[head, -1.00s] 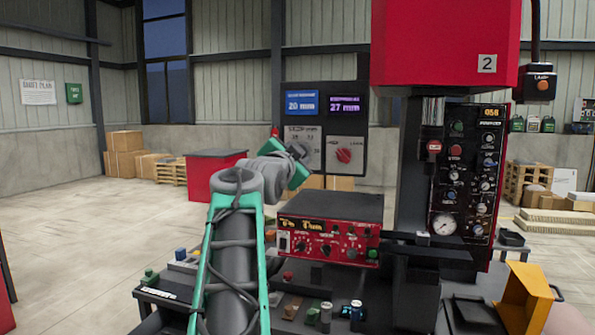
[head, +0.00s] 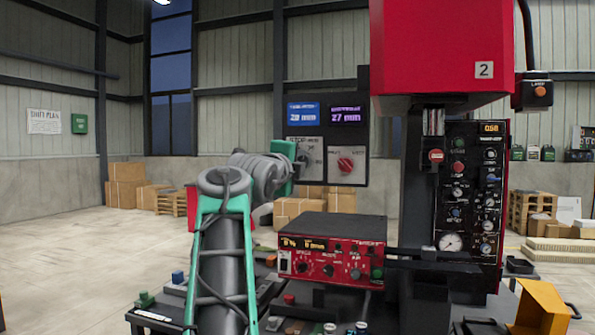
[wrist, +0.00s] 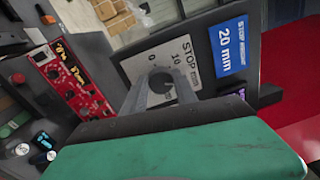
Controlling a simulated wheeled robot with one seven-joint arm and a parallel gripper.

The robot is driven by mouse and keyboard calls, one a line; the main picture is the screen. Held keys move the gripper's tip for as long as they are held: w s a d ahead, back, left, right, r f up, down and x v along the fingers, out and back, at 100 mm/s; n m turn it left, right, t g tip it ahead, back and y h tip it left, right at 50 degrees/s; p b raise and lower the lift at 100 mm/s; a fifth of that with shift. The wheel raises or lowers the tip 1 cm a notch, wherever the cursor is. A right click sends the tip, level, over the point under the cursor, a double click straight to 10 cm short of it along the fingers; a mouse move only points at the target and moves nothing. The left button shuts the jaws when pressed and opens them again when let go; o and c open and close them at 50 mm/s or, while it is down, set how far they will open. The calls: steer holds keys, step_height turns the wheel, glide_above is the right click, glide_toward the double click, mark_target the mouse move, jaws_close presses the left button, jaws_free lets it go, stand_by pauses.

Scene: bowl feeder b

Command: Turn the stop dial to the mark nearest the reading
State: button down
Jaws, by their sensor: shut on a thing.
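The stop dial (wrist: 161,82) is a dark round knob on a pale plate headed STOP in the wrist view. My gripper (wrist: 158,88) is shut on it, with grey fingers on both sides. The marks 0 and 10 show on the plate; the fingers hide others, and I cannot tell where the pointer stands. The blue stop display (head: 303,113) reads 20 mm; it also shows in the wrist view (wrist: 233,48). The purple display (head: 346,116) reads 27 mm. In the head view my green hand covers part of the dial plate (head: 308,146).
A red knob (head: 346,164) sits on the plate to the right of the dial. A red-fronted control box (head: 330,262) stands below on the bench. The red press (head: 440,50) stands at the right. Open floor lies at the left.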

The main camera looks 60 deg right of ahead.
steer(key=shift+s+r+m+g+b, duration=0.15)
steer(key=shift+m+b, duration=0.25)
steer(key=shift+m, duration=1.85)
steer(key=shift+w+m+g+b, duration=0.1)
steer(key=shift+m+b, duration=0.35)
steer(key=shift+m, duration=1.85)
steer(key=shift+s+r+m+g+b, duration=0.15)
steer(key=shift+m+b, duration=0.25)
steer(key=shift+m, duration=1.85)
steer(key=c, duration=1)
jaws_free()
steer(key=shift+o, duration=0.2)
steer(key=shift+w, duration=0.1)
steer(key=a+b, duration=0.2)
steer(key=a, duration=0.5)
steer(key=shift+s+a, duration=0.35)
steer(key=shift+s, duration=0.1)
